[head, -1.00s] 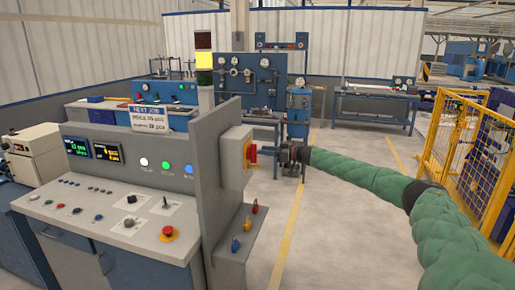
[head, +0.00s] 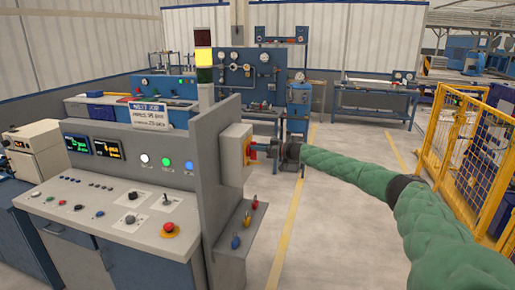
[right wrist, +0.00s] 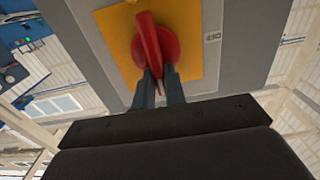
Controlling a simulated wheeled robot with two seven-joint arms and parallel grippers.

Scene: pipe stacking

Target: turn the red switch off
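The red switch (right wrist: 150,45) has a red round base and a lever handle on a yellow plate (right wrist: 112,32), fixed to a grey box. In the right wrist view its handle runs almost upright, leaning slightly. My right gripper (right wrist: 160,78) has its two dark fingers close together, one on each side of the handle's near end. They look shut on it. In the head view the right gripper (head: 261,149) reaches the side of the box from the right and covers part of the red switch (head: 252,152). My left gripper is not in view.
The switch box (head: 233,148) is on the side of a grey panel of the control console (head: 110,215). The console has a red emergency button (head: 168,229). Coloured knobs (head: 236,242) sit on a ledge below the box. A yellow fence (head: 465,150) stands right; the floor between is clear.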

